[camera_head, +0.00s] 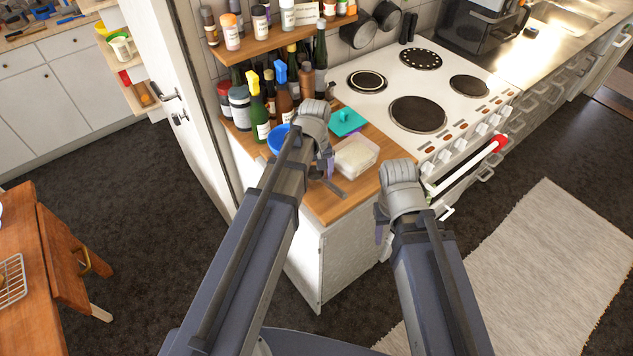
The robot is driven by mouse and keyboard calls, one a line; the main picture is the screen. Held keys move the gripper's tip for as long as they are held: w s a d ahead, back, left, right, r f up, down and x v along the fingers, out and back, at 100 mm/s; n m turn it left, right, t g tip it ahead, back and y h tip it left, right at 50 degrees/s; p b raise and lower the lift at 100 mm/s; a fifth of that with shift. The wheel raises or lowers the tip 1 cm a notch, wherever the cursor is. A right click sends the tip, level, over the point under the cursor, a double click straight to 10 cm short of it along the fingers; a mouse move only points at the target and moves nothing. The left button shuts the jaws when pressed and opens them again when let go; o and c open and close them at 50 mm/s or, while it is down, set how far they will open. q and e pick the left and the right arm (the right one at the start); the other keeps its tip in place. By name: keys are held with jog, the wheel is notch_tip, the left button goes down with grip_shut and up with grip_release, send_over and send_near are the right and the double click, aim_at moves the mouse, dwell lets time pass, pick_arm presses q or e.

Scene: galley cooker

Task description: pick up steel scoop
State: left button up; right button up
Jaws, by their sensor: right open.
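I cannot clearly make out a steel scoop. A clear tub (371,158) with pale contents stands on the wooden worktop (350,196) left of the cooker, and no scoop can be made out in it. My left gripper (328,172) is over this worktop, just left of the tub. Its wrist hides part of the worktop, and its jaws are too small and covered to read. A short grey piece beside it may be a finger or a tool. My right gripper (382,226) is open, in front of the worktop's right edge, with its fingers mostly behind the wrist.
A blue bowl (277,141), a teal lid or board (347,121) and several bottles (258,112) crowd the worktop's back and left. The white cooker (450,112) has a red-ended rail (470,163) in front. A wooden table (30,270) stands at left. The floor at right holds a rug (550,270).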

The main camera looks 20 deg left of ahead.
pick_arm(q)
jog(key=c, duration=1.3)
notch_tip(320, 180, up, 10)
jog(key=p, duration=1)
